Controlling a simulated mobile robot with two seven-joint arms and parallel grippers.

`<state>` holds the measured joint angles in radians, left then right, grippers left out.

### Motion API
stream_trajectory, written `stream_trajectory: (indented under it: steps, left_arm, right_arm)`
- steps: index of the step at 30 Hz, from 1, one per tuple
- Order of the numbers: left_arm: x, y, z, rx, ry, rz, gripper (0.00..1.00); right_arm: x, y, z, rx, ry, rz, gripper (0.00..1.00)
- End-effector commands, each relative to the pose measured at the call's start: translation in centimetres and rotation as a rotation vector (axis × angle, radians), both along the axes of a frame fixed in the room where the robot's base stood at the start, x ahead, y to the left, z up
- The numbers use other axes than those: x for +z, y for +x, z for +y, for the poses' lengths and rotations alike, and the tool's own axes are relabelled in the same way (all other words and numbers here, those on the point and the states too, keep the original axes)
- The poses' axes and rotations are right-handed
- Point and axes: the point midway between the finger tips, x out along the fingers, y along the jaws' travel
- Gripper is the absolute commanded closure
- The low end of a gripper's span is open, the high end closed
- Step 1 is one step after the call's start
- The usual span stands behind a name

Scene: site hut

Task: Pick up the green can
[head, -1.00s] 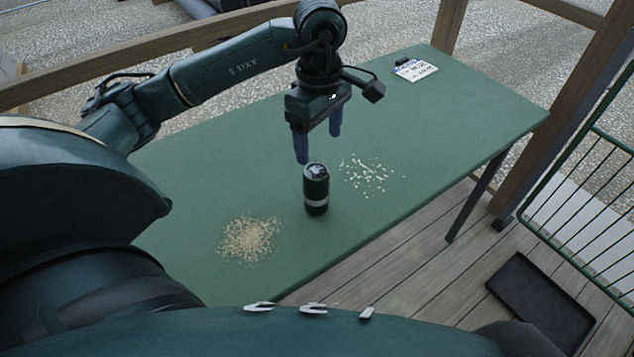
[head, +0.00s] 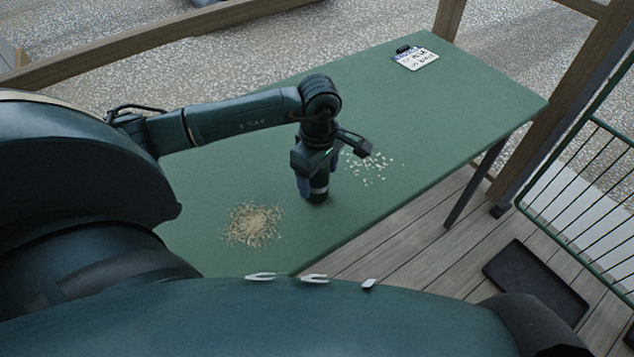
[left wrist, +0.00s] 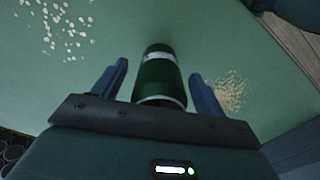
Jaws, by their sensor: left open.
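The green can (head: 319,189) stands upright on the green table (head: 440,95), a dark green cylinder with a pale band. In the head view my left gripper (head: 312,187) is lowered over it and hides its upper part. In the left wrist view the can (left wrist: 158,78) lies between the two open fingers of my left gripper (left wrist: 158,82). A gap shows on each side, so the fingers do not appear to touch it. My right gripper is not in view.
Pale flakes (head: 372,166) and a heap of tan crumbs (head: 252,224) lie on the table near the can. A small white card or clipboard (head: 415,58) lies at the far end. A dark tray (head: 535,281) is on the plank floor beside a wire rack (head: 590,170).

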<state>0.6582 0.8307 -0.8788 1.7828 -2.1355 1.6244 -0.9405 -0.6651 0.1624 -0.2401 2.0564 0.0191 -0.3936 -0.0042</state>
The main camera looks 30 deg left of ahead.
Motion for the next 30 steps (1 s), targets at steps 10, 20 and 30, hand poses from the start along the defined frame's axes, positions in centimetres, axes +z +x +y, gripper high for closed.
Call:
stream_trajectory:
  steps: [10, 20, 30]
  left_arm:
    - [-0.33, -0.02, 0.01, 0.0, 0.0, 0.001, 0.35]
    - [-0.3, -0.01, 0.02, 0.0, 0.0, 0.0, 0.62]
    - [-0.29, -0.01, 0.02, 0.0, 0.0, 0.0, 0.76]
  right_arm:
    - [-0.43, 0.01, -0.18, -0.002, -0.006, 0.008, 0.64]
    - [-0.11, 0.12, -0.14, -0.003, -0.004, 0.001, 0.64]
    - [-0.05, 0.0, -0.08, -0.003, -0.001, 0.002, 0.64]
